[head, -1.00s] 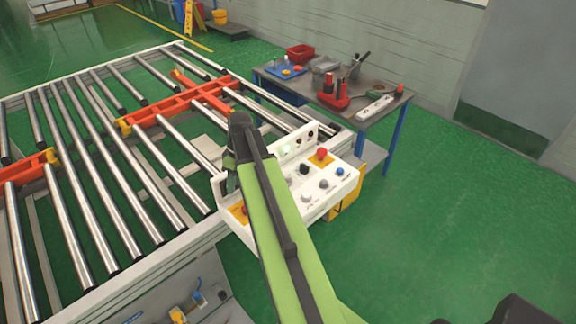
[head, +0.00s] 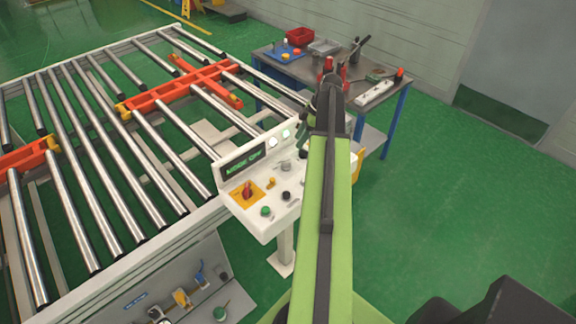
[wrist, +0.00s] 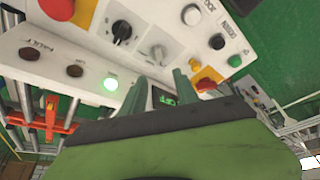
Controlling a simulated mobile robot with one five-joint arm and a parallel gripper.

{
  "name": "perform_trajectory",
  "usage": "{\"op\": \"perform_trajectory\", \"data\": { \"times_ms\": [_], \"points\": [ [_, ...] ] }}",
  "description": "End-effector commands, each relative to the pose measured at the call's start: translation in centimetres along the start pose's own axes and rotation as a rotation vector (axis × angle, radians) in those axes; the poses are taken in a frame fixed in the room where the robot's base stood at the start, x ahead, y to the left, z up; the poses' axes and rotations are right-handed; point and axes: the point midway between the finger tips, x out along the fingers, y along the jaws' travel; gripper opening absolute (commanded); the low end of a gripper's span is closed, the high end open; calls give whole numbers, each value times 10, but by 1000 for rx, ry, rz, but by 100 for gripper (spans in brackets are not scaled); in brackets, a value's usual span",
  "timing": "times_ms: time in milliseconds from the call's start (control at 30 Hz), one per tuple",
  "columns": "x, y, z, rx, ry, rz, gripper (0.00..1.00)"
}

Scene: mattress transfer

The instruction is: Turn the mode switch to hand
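The white control panel (head: 240,206) stands at the conveyor's corner. Its display (head: 243,164) reads MODE OFF. In the wrist view the panel is seen inverted, with a black knob with a white pointer mark (wrist: 122,31) and a grey knob (wrist: 157,53). I cannot read which one is the mode switch. The grey knob also shows in the head view (head: 286,166). My gripper (wrist: 159,90) is open and empty above the panel, its fingers apart, with the display partly seen between them. My arm hides the panel's right part in the head view.
The panel also bears a red handle on a yellow plate (head: 247,190), a green button (head: 266,211), a lit green lamp (wrist: 111,84) and a red mushroom button (wrist: 58,8). The roller conveyor (head: 105,265) lies left. A cluttered workbench (head: 385,95) stands behind. Floor at right is clear.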

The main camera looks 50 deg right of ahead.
Motion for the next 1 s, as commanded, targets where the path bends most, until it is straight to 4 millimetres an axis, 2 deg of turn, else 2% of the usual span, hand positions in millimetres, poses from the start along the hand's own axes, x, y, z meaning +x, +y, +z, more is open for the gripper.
{"op": "perform_trajectory", "data": {
  "times_ms": [33,400,500,633,867,900,1000],
  "points": [
    [22,0,4,-1,0,0,36],
    [104,0,4,-1,0,0,36],
    [121,0,3,-1,0,0,36],
    [131,0,1,0,0,0,36],
    [129,0,-1,0,0,0,36],
    [129,0,-1,0,0,0,35],
    [129,0,-1,0,0,0,22]
  ]
}}
